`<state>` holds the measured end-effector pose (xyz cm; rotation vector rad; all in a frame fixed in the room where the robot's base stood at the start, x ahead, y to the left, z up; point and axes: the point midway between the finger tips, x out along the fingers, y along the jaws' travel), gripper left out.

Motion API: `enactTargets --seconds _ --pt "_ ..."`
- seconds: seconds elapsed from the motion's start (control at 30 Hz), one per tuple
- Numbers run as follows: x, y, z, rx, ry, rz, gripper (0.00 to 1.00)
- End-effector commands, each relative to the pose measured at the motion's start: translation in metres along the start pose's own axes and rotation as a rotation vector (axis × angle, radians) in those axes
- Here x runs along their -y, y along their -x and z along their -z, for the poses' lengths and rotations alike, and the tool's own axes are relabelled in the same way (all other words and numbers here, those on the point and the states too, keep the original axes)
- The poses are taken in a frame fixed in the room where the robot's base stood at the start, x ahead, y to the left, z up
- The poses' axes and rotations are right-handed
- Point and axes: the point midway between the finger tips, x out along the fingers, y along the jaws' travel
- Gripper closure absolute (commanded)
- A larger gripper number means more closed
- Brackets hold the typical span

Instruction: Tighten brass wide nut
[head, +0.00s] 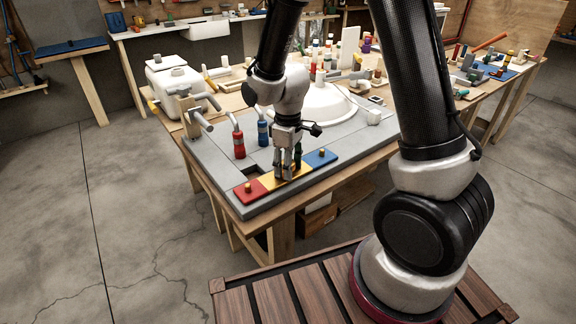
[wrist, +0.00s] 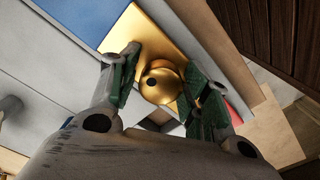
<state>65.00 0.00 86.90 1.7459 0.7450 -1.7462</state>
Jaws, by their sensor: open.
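My gripper (head: 287,174) points down over the yellow panel (head: 300,170) near the front edge of the grey bench top. A gap seems to show between the piece and the left finger; contact on the right is unclear. In the head view my fingers hide this piece. I cannot tell for sure whether it is the wide nut.
A red panel (head: 240,196) with a brass knob and a blue panel (head: 326,160) flank the yellow one. Red (head: 239,146) and blue (head: 263,133) pipe fittings stand behind, left of my gripper. A white basin (head: 318,105) and several tools lie farther back. A square opening (head: 251,171) is nearby.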

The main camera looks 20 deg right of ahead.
Motion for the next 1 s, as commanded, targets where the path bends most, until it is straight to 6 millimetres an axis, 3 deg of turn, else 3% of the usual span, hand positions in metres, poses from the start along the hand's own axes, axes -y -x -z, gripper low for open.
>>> enactTargets --seconds 0.23,0.53,0.87,1.0 --pt "0.0000 0.0000 0.0001 0.000 0.062 0.000 0.53" --pt "0.0001 0.0000 0.0003 0.000 0.484 0.000 0.53" --pt "0.0001 0.0000 0.0003 0.000 0.526 0.000 0.53" --pt "0.0002 0.0000 0.0003 0.000 0.656 0.000 0.53"
